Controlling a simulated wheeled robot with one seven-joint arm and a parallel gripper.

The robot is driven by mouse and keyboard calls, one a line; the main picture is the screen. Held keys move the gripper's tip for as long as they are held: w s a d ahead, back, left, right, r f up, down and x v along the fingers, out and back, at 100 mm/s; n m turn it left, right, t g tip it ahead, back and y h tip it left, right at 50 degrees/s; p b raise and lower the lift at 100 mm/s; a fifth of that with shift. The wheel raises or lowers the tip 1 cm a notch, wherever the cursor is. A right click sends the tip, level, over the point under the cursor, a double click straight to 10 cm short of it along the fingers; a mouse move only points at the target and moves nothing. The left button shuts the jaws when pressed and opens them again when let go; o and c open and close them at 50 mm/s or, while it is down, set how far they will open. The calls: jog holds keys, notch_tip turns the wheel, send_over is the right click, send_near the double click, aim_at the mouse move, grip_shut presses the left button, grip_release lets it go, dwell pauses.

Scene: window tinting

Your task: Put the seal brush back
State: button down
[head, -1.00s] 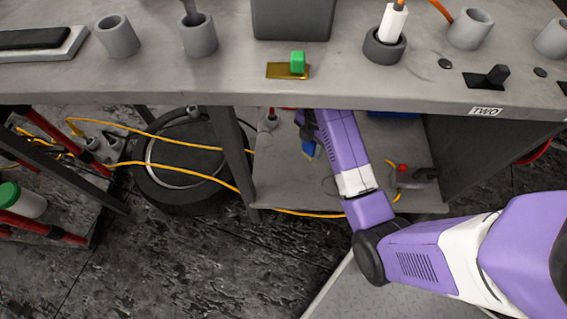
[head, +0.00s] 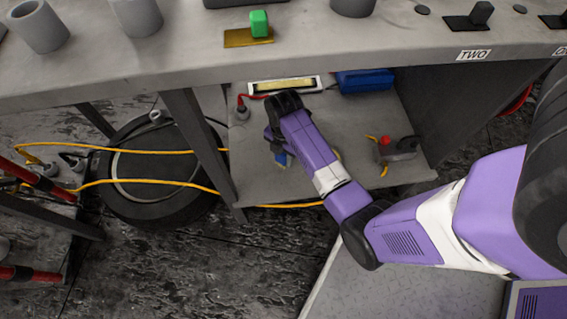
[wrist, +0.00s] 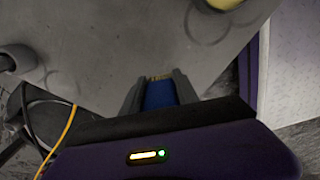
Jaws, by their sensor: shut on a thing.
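The seal brush appears to be the blue piece (wrist: 160,95) with a short yellowish bristle edge, seen between the two dark fingers in the wrist view. My gripper (wrist: 158,84) is shut on it. In the head view my gripper (head: 277,143) is over the lower shelf (head: 330,125), beneath the tabletop. A bit of the blue brush (head: 281,160) shows below it, partly hidden by my wrist. The bristle end points away from my gripper over the grey surface. I cannot tell whether the brush touches anything.
A white tray with a yellow panel (head: 287,84), a blue box (head: 365,81) and a grey tool with a red knob (head: 394,147) are on the shelf. The tabletop (head: 330,40) overhangs it, with grey cups (head: 40,25) and a green block (head: 259,24). Yellow cables cross a tire (head: 150,180).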

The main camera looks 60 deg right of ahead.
aim_at(284, 163)
notch_tip(284, 163, down, 4)
jog(key=shift+f+b, duration=0.15)
jog(key=shift+b, duration=0.8)
jog(key=c, duration=0.9)
grip_release()
